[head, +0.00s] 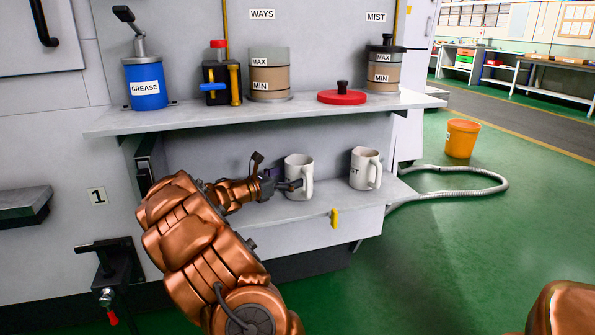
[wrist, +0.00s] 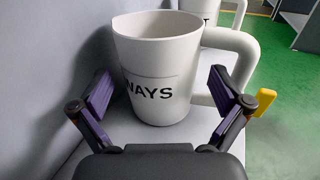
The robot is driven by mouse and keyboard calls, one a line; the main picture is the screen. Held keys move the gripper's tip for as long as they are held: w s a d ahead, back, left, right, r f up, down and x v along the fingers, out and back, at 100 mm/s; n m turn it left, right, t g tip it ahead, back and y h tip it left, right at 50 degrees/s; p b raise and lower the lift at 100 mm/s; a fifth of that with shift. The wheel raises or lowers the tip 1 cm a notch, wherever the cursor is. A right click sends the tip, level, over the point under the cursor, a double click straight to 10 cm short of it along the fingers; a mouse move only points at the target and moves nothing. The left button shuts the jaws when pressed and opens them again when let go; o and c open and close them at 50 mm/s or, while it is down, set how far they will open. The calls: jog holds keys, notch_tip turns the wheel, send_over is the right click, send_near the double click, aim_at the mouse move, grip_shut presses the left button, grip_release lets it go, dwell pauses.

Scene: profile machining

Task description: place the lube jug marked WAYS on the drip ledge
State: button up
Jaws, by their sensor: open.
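The lube jug marked WAYS (head: 297,172) is a white, open-topped jug standing upright on the lower shelf (head: 316,220). In the wrist view the jug (wrist: 152,60) fills the middle, its WAYS lettering facing me and its handle to the right. My gripper (head: 284,187) is open at the jug, low over the shelf. In the wrist view the gripper (wrist: 160,97) has one finger left of the jug body and one to its right, in front of the handle. A gap shows on the left; contact is not visible. Which surface is the drip ledge is not marked.
A second white jug (head: 364,169) stands right of it. The upper shelf (head: 200,118) holds a blue grease pot (head: 145,84), the WAYS reservoir (head: 269,76), a red lid (head: 342,97) and the MIST reservoir (head: 384,70). A yellow tab (head: 334,217) is on the lower shelf's front.

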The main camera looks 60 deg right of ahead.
jog(key=shift+v, duration=1.1)
